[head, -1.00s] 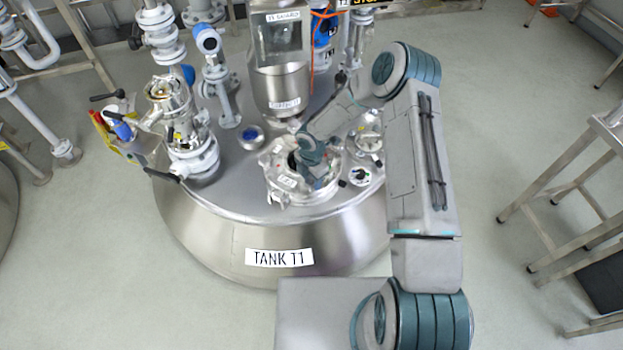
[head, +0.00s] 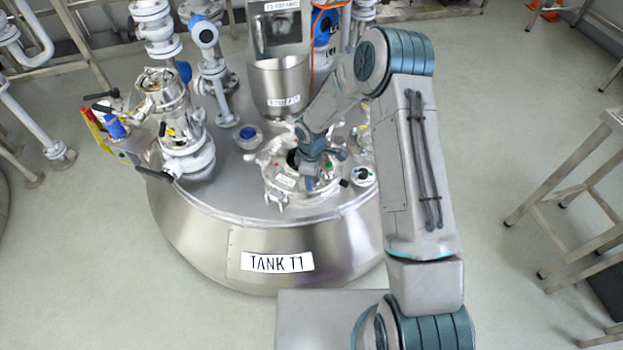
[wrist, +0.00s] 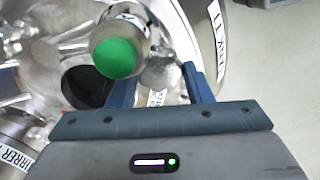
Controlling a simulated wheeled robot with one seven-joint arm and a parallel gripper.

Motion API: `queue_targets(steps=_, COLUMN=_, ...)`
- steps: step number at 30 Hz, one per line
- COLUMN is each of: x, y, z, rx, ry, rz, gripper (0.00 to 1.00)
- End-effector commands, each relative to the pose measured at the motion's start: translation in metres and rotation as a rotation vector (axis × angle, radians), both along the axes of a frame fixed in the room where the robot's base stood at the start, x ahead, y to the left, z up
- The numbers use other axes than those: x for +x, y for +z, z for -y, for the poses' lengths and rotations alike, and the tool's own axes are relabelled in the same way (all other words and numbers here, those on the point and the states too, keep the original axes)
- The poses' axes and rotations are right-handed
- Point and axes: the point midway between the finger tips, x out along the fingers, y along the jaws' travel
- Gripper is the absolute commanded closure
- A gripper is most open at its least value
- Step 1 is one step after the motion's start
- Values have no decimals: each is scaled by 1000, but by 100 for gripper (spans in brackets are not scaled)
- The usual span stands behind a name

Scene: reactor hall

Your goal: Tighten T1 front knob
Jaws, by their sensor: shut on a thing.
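The steel tank T1 (head: 230,240) stands ahead in the head view, with a round clamped lid (head: 275,185) on top. My gripper (head: 310,182) reaches down over the front part of that lid. In the wrist view its two blue fingers (wrist: 160,75) straddle a shiny metal knob (wrist: 161,72), which seems to be the front knob; its lower part is hidden. The gripper is shut on it. A green-topped cylindrical fitting (wrist: 115,58) stands left of it in the wrist view, partly overlapping the left finger. The front knob is hidden by my gripper in the head view.
A steel hopper (head: 279,88) stands behind the lid. A valve stack (head: 182,130) rises on the tank's left. A blue-capped port (head: 248,136) sits between them. A metal frame (head: 590,190) stands at the right; the floor (head: 500,130) between is clear.

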Motion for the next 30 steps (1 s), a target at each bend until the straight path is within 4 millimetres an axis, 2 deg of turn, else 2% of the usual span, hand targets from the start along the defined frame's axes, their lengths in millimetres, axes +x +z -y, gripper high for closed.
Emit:
queue_targets(steps=12, x=2, y=2, z=0, rx=0, ry=-267, rz=5, gripper=77)
queue_targets(steps=30, x=3, y=4, z=-1, rx=2, ry=-342, rz=6, gripper=77)
